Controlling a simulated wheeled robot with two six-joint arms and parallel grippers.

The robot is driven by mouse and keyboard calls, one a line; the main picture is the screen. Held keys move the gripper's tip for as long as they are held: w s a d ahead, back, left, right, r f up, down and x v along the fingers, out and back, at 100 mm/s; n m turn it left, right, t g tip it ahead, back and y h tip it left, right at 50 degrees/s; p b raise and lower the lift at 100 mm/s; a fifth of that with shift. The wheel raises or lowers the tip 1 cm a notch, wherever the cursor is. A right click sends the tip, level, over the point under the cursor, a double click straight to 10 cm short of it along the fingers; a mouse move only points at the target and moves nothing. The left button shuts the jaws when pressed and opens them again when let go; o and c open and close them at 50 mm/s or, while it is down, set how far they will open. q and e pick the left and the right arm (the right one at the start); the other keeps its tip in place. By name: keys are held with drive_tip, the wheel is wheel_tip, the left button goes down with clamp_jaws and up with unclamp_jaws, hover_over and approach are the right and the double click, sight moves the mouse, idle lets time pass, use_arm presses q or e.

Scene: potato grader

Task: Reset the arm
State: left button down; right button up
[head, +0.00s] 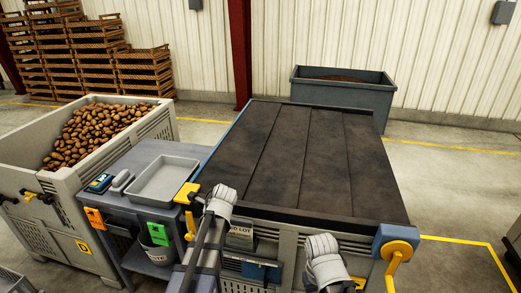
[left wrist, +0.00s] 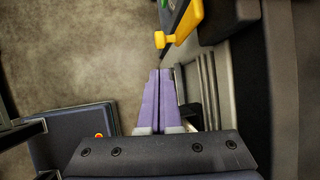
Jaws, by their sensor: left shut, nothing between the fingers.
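My left gripper (left wrist: 159,72) shows in the left wrist view as two purple fingers pressed together, with nothing between them. It points down past the side of the grey machine, over bare floor. A yellow knob and lever (left wrist: 168,39) lie just beyond the fingertips, and I see no contact. In the head view my left arm comes up from the bottom beside the yellow fitting (head: 187,193), and its fingers cannot be made out. My right arm shows at the bottom right, with its gripper out of view.
A wide dark belt table (head: 310,160) fills the middle. At its left is a side bench with a grey tray (head: 163,180), and a crate (head: 40,180) of potatoes (head: 95,133). A yellow crank (head: 397,256) sits at the right front corner. A grey bin (head: 345,98) stands behind.

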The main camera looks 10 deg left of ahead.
use_arm(q)
drive_tip(key=s+d+n+h, duration=0.1)
drive_tip(key=s+d+n, duration=0.4)
drive_tip(key=d, duration=0.4)
drive_tip(key=s+d+f+n+g+h+p, duration=0.1)
drive_tip(key=s+d+n, duration=0.3)
drive_tip(key=d, duration=0.5)
drive_tip(key=s+d+n+h, duration=0.2)
drive_tip(key=s+d+n, duration=0.3)
drive_tip(key=d, duration=0.4)
drive_tip(key=shift+s+d+f+n+g, duration=0.15)
drive_tip(key=shift+s+d+n+g, duration=0.2)
drive_tip(key=shift+s, duration=0.4)
